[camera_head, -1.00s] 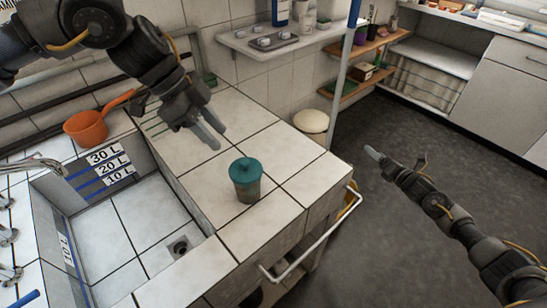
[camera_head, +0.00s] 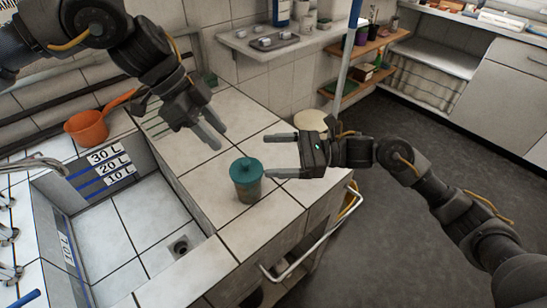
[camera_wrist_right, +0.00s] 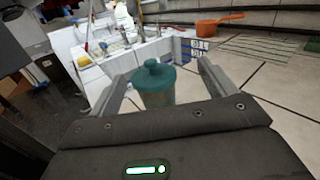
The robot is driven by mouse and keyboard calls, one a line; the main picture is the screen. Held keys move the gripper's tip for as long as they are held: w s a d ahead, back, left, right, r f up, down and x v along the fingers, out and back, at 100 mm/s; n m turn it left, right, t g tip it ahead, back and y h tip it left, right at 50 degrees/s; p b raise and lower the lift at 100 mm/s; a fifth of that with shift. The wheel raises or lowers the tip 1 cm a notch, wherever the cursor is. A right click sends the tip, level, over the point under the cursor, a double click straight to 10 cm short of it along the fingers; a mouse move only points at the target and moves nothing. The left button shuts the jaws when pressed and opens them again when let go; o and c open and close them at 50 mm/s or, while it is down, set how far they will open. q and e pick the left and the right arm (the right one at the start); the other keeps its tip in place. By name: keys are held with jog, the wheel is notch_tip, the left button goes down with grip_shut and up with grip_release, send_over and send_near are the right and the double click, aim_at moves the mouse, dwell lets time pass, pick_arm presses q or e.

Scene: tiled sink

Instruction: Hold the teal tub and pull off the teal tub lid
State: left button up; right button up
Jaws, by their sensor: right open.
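The teal tub (camera_head: 248,190) stands upright on the white tiled counter, its teal lid (camera_head: 246,168) with a round knob seated on top. In the right wrist view the lid (camera_wrist_right: 153,76) and the tub's body (camera_wrist_right: 157,99) appear between the fingers. My right gripper (camera_head: 273,157) is open just right of the tub, its fingers pointing at it; its jaws show in the right wrist view (camera_wrist_right: 160,85). My left gripper (camera_head: 214,139) is open and empty above the counter, up and to the left of the tub. Neither gripper visibly holds the tub or lid.
The sink basin (camera_head: 135,228) with litre marks lies left of the tub. An orange dipper (camera_head: 87,128) rests at the back left. A white rail (camera_head: 315,243) runs along the counter's front edge. A shelf (camera_head: 270,42) holds small items at the back.

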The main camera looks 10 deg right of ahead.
aim_at(242, 183)
jog(key=shift+g, duration=0.5)
jog(key=f, duration=0.5)
jog(key=s+a+f, duration=0.1)
jog(key=f, duration=0.1)
jog(key=shift+s+f, duration=0.1)
jog(key=shift+f, duration=0.2)
jog(key=a, duration=0.7)
jog(key=shift+a+f, duration=0.25)
jog(key=shift+a, duration=0.05)
